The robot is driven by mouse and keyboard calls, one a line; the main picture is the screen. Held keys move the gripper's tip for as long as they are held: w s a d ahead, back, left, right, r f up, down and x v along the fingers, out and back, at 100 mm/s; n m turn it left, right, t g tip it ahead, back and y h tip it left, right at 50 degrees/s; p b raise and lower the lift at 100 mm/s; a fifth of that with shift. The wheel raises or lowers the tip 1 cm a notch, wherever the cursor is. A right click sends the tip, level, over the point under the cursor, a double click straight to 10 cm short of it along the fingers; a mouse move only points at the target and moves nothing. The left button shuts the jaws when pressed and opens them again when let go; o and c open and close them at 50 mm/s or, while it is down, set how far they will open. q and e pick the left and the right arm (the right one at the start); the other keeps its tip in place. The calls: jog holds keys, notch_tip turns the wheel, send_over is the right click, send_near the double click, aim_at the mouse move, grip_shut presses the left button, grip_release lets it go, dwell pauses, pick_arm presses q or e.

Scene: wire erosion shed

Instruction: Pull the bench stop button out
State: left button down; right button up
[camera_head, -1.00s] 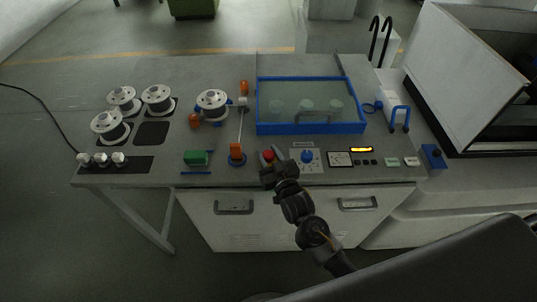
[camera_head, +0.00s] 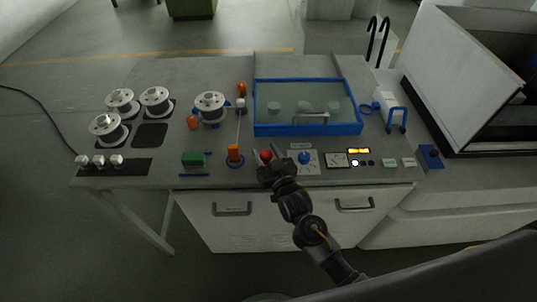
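My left gripper is not in view.
Behind lies a blue-framed clear cover (camera_head: 307,131). White spools (camera_head: 209,106) stand left.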

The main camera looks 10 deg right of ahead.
jog(key=shift+o, duration=0.7)
jog(key=shift+f, duration=0.1)
jog(key=shift+s, duration=0.1)
jog(key=shift+s+f, duration=0.15)
jog(key=shift+s, duration=0.05)
jog(key=b+v, duration=0.3)
jog(key=v, duration=0.7)
jog(key=shift+s, duration=0.15)
